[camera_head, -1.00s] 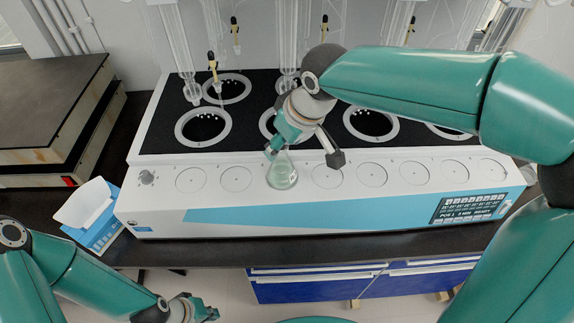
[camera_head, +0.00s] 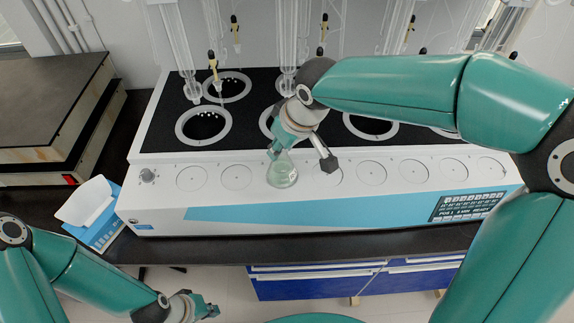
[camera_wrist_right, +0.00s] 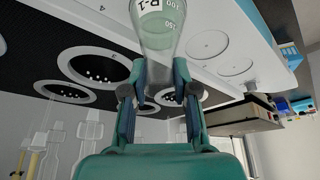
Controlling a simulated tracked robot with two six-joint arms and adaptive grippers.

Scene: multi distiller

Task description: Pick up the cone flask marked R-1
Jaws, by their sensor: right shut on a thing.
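The cone flask marked R-1 (camera_head: 283,174) is clear glass with a pale greenish content, seen at the front ledge of the distiller. Its R-1 label shows in the right wrist view (camera_wrist_right: 152,22). My right gripper (camera_head: 275,153) is shut on the flask's neck from above; in the right wrist view its two fingers (camera_wrist_right: 158,92) press on the neck from both sides. The flask looks upright. I cannot tell whether its base touches the ledge. My left gripper (camera_head: 206,309) is empty at the bottom left, in front of the bench; its finger gap is unclear.
The white and blue distiller (camera_head: 330,215) has a row of round marks on its ledge and black ringed wells behind. Glass tubes (camera_head: 285,50) hang above the wells. A small blue and white box (camera_head: 95,215) stands at its left, and a dark-topped hotplate (camera_head: 50,105) is further left.

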